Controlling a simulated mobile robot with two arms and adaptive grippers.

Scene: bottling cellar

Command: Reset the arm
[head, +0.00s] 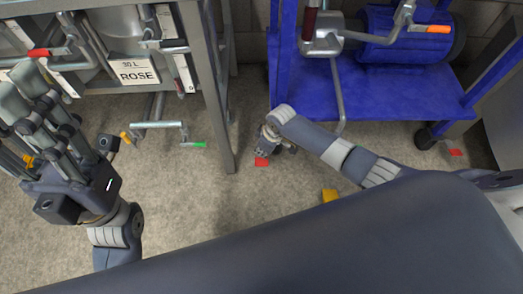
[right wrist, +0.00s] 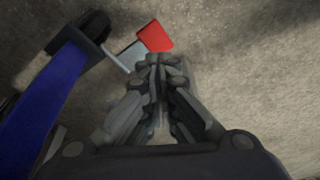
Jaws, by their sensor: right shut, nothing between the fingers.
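My right gripper (head: 266,146) hangs low over the floor in the middle of the head view, pointing down. In the right wrist view its fingers (right wrist: 160,62) meet at the tips, with nothing held between them. My left gripper (head: 35,115) is large at the left edge of the head view, its fingers pointing up and left. Its fingertips are partly cut off and overlap, so its opening is unclear.
A red piece (head: 262,161) shows just below my right gripper, and in the wrist view (right wrist: 155,36). A blue cart (head: 300,95) stands behind it. A metal rack with a ROSE sign (head: 138,76) stands left. A yellow piece (head: 330,195) lies on the floor.

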